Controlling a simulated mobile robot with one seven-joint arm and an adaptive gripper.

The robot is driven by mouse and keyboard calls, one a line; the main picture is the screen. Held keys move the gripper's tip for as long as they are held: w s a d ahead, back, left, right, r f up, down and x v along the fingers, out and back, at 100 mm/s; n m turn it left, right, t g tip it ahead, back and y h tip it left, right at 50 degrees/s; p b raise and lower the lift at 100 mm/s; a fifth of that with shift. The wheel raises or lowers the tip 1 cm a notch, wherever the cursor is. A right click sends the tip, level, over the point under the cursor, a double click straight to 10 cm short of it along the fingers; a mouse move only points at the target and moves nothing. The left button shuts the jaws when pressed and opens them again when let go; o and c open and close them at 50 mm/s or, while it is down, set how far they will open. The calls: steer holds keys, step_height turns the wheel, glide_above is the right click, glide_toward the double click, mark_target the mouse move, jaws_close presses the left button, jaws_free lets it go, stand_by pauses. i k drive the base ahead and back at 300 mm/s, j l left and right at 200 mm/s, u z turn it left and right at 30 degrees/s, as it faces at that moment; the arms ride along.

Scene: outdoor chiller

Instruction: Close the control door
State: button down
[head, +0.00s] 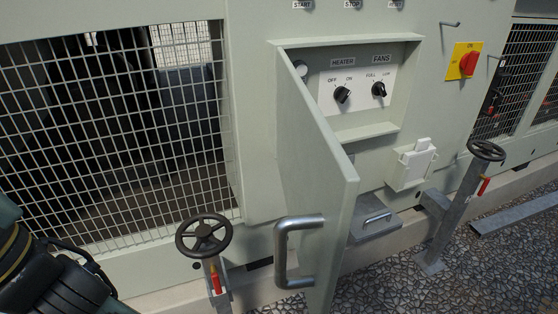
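The control door (322,187) is a pale grey-green panel, hinged on its left side and swung wide open toward me. Its metal handle (282,254) is a bent bar on the door's left-hand face, near the lower free edge. Behind the door, the control recess (360,85) shows a white plate with two black knobs, the heater knob (342,94) and the fans knob (379,89). Part of my arm shows at the lower left, apart from the door. My gripper's fingers are not in the picture.
A black handwheel valve (204,236) stands just left of the door handle. Another handwheel (486,150) stands at the right. Mesh panels (110,140) flank the cabinet. Gravel ground (440,280) is open at lower right.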

mark_target(320, 183)
steer(key=j+z, duration=0.1)
steer(key=j, duration=0.2)
steer(key=k+j, duration=0.2)
steer(key=j, duration=0.15)
steer(key=k+j+u, duration=0.1)
steer(key=k+j, duration=0.35)
steer(key=j, duration=0.25)
steer(key=k+j+u, duration=0.15)
steer(key=j, duration=0.2)
